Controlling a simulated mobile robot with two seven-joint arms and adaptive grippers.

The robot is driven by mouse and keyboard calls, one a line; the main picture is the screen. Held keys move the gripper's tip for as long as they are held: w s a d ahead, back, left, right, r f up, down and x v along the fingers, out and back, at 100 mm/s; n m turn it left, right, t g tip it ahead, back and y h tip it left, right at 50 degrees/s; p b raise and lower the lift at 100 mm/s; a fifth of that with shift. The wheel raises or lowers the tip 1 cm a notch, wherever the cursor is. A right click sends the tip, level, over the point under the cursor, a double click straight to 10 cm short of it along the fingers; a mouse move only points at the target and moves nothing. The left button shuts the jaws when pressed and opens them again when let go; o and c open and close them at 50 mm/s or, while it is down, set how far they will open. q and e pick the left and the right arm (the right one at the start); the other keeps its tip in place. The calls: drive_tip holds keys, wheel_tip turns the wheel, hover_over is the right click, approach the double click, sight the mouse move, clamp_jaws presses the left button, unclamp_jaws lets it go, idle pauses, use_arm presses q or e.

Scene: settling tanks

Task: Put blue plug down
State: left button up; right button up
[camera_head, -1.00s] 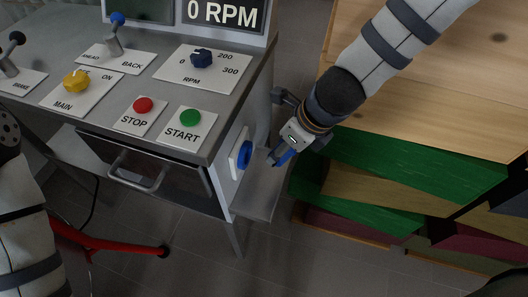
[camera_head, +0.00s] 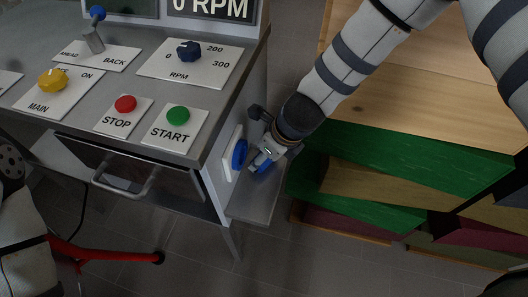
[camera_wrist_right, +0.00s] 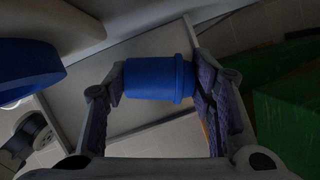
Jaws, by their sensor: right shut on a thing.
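The blue plug (camera_wrist_right: 158,78) is a short blue cylinder with a collar, seen between the fingers in the right wrist view. My right gripper (camera_head: 262,160) is shut on it; both fingers touch its ends in the right wrist view (camera_wrist_right: 160,85). In the head view the blue plug (camera_head: 264,168) shows only partly, over the grey side shelf (camera_head: 257,203). Whether it touches the shelf I cannot tell. A round blue socket (camera_head: 239,154) on the console's side panel is just left of the gripper. My left gripper is out of view.
The control console (camera_head: 205,75) carries a yellow MAIN knob (camera_head: 53,79), red STOP (camera_head: 126,104) and green START (camera_head: 178,115) buttons. Stacked wooden and green boards (camera_head: 400,170) stand right of the shelf. The front part of the shelf looks bare.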

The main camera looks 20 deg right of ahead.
drive_tip(key=shift+f, duration=0.35)
drive_tip(key=o, duration=1.2)
drive_tip(key=shift+r, duration=0.35)
drive_tip(key=w+p+v, duration=0.1)
drive_tip(key=p+v, duration=0.2)
drive_tip(key=v, duration=0.9)
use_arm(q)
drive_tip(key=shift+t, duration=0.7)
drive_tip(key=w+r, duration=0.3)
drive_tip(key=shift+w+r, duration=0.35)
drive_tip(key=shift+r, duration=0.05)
use_arm(e)
drive_tip(key=s+d+f+n+g+h, duration=0.1)
drive_tip(key=s+f+n, duration=0.3)
drive_tip(key=s+n, duration=0.5)
drive_tip(key=s+d+f+n+g, duration=0.3)
drive_tip(key=s+f+n, duration=0.2)
drive_tip(key=s+n, duration=0.5)
drive_tip(key=s+d+f+n+g+h, duration=0.1)
drive_tip(key=s+d+f+n+g, duration=0.1)
drive_tip(key=s+n, duration=0.7)
drive_tip(key=shift+s+d+f+n+h, duration=0.15)
drive_tip(key=shift+s+f, duration=0.3)
drive_tip(key=shift+s, duration=0.7)
drive_tip(key=shift+s+d+f+n+h, duration=0.1)
drive_tip(key=shift+s+d+f, duration=0.3)
drive_tip(key=shift+s, duration=0.7)
drive_tip(key=shift+s+f+n+h, duration=0.15)
drive_tip(key=shift+s+f, duration=0.4)
drive_tip(key=shift+s, duration=0.6)
